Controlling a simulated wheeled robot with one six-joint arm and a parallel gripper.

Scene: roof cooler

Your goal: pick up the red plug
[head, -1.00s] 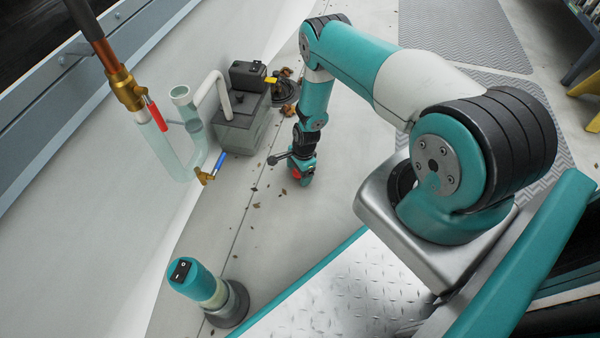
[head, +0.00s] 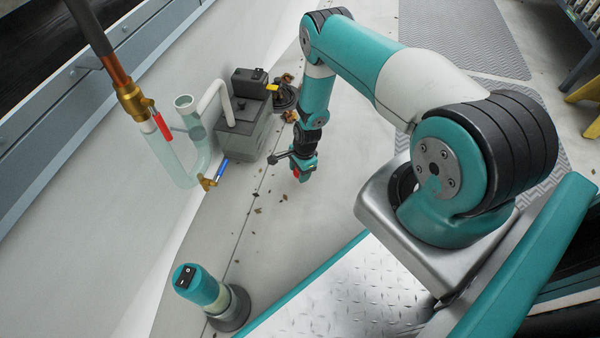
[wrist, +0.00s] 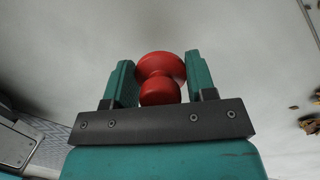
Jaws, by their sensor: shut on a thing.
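The red plug (wrist: 161,68) sits between the two teal fingers of my gripper (wrist: 160,82) in the wrist view. It has a wide rounded top and a narrower waist with a round knob below. My gripper is shut on it. In the head view my gripper (head: 303,174) hangs over the pale floor at the end of the arm, with a small bit of the red plug (head: 296,172) showing beside it. The pale floor behind the plug looks blurred in the wrist view.
A grey pump box (head: 243,125) with a pale hose stands left of my gripper, near clear piping with a red-handled valve (head: 134,103) and a blue-handled valve (head: 213,178). A teal cylinder with a switch (head: 196,284) stands at the lower left. Dry leaves (head: 257,210) lie on the floor.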

